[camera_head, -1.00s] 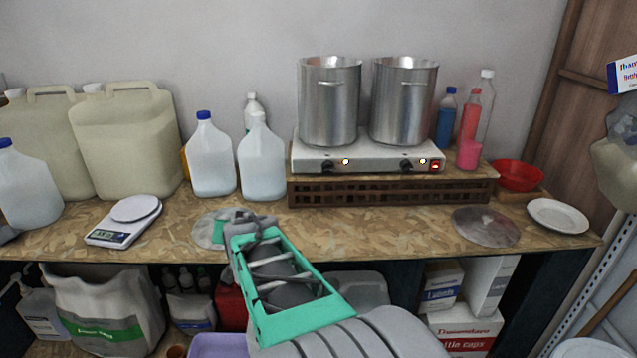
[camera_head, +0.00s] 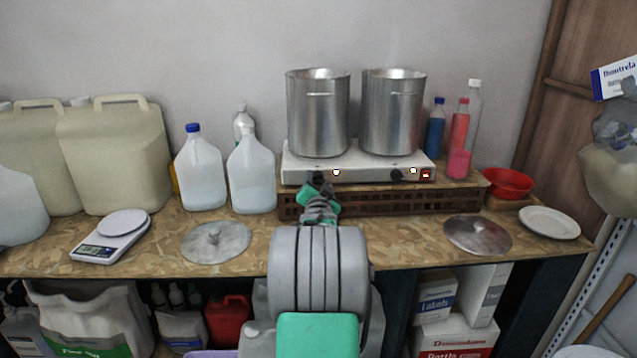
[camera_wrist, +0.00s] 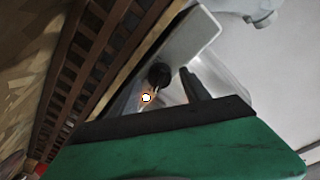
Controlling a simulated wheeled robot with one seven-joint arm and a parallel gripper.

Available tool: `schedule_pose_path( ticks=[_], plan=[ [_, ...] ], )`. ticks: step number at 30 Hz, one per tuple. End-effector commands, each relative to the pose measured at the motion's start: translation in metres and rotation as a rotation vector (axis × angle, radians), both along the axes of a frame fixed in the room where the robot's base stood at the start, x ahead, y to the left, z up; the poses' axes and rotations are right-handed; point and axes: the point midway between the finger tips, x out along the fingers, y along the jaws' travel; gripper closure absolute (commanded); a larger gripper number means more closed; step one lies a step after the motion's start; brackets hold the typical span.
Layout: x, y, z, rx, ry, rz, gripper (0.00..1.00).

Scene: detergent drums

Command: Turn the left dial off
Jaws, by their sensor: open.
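The left dial (camera_head: 320,177) is a small black knob on the front of the white two-burner hot plate (camera_head: 360,170). A lit indicator (camera_head: 337,173) is just to its right. In the wrist view the black dial (camera_wrist: 158,75) shows with the glowing light (camera_wrist: 146,97) beside it. My gripper (camera_head: 318,194) is open, just below and in front of the left dial. Contact with the dial cannot be made out. The right dial (camera_head: 397,175) has its own lit indicator (camera_head: 413,171), and a red switch (camera_head: 426,174) is at the far right.
Two steel pots (camera_head: 319,112) stand on the hot plate, which sits on a brown slatted crate (camera_head: 415,201). White jugs (camera_head: 252,176) stand close on the left. Metal lids (camera_head: 216,242) lie on the worktop on both sides. A pink cup (camera_head: 459,163) is at the right.

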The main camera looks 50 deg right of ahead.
Motion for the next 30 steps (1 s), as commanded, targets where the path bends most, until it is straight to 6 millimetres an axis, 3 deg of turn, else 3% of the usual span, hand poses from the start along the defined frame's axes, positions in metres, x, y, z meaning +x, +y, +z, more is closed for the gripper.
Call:
schedule_pose_path(
  ticks=[4,24,30],
  plan=[
    [0.0000,0.0004,-0.0003,0.000,0.000,0.000,0.46],
    [-0.0001,0.0007,-0.0004,0.000,0.001,0.001,1.00],
    [-0.0002,0.0007,-0.0008,-0.001,0.003,0.001,1.00]
  ],
)
